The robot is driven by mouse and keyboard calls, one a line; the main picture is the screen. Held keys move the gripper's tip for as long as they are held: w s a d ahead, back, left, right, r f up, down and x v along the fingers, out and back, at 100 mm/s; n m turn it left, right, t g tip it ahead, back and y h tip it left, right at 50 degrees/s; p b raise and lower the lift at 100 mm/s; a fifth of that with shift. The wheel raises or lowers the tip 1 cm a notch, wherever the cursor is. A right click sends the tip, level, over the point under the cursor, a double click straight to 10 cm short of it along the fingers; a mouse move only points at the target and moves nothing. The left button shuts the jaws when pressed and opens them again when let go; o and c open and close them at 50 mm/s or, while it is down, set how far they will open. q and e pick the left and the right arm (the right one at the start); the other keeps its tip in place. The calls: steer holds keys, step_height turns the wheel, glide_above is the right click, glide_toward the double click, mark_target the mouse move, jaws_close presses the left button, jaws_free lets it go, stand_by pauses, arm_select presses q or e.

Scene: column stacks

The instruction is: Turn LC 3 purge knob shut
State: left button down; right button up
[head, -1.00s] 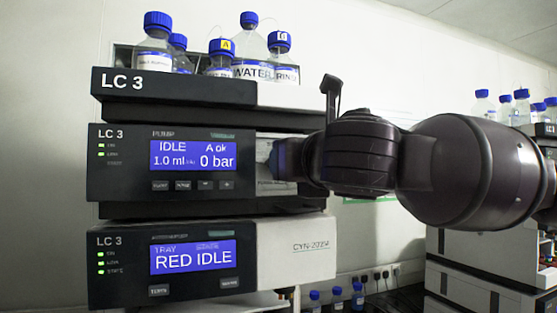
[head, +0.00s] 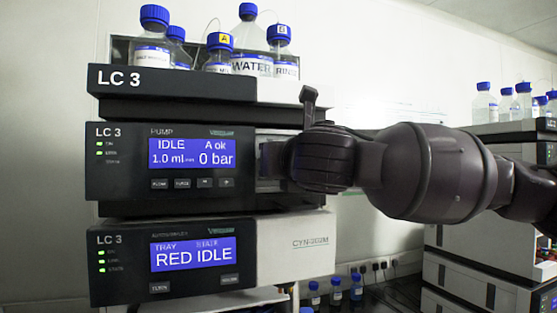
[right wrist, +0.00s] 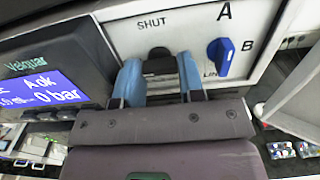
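The LC 3 pump module (head: 170,195) shows IDLE, A ok and 0 bar in the head view. On its pale side panel, in the right wrist view, a dark knob (right wrist: 158,53) sits below the word SHUT. My right gripper (right wrist: 160,72) has its two blue fingers apart, one on each side of this dark knob. Whether they touch it I cannot tell. The fingers partly cover the knob and the lettering around it, so its setting is unclear. In the head view my right arm hides the knob. My left gripper is in neither view.
A blue selector knob (right wrist: 222,55) marked A and B sits close to the right finger. The LC 3 autosampler (head: 290,245) is below the pump, and capped bottles (head: 250,62) stand in the tray on top. Another instrument stack (head: 480,262) stands at right.

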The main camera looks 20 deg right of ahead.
steer(key=shift+c, duration=1)
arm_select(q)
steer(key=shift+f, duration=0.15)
arm_select(e)
steer(key=shift+m, duration=0.3)
steer(key=shift+f+m+b, duration=0.1)
steer(key=shift+m+b, duration=0.55)
steer(key=shift+m, duration=0.35)
steer(key=m+b, duration=0.1)
steer(key=m, duration=0.2)
steer(key=shift+m, duration=0.3)
steer(key=m+b, duration=0.1)
steer(key=m, duration=0.7)
steer(key=shift+m, duration=0.4)
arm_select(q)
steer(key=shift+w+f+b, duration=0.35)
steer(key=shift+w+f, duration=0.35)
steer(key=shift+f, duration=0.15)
arm_select(e)
steer(key=shift+m, duration=1.4)
